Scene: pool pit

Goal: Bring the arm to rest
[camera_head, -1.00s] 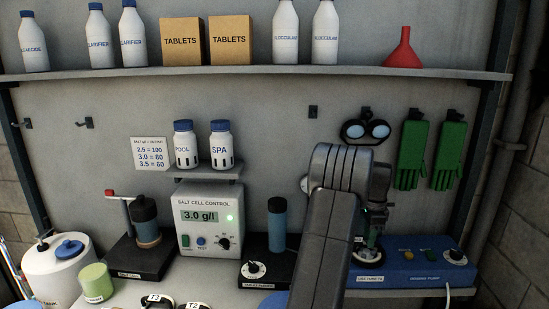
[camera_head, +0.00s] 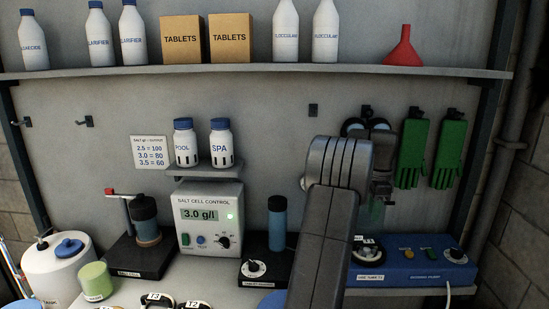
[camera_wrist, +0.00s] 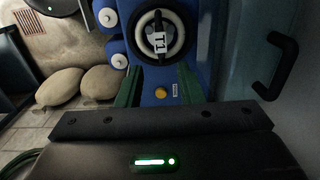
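My arm reaches up the middle right of the head view, its dark grey links hiding part of the bench. My gripper (camera_head: 376,216) is partly hidden behind the arm, above the left part of the blue dosing pump (camera_head: 415,256). In the wrist view, two dark green fingers of my gripper (camera_wrist: 160,82) stand apart with nothing held between them. Beyond them, clear of the fingers, a dark and white ring tagged T1 (camera_wrist: 160,38) sits on the blue pump.
Goggles (camera_head: 353,126) and green gloves (camera_head: 411,152) hang on the back wall close to the arm. A shelf (camera_head: 270,70) with bottles, boxes and a red funnel runs above. The salt cell control (camera_head: 209,200) stands left of the arm.

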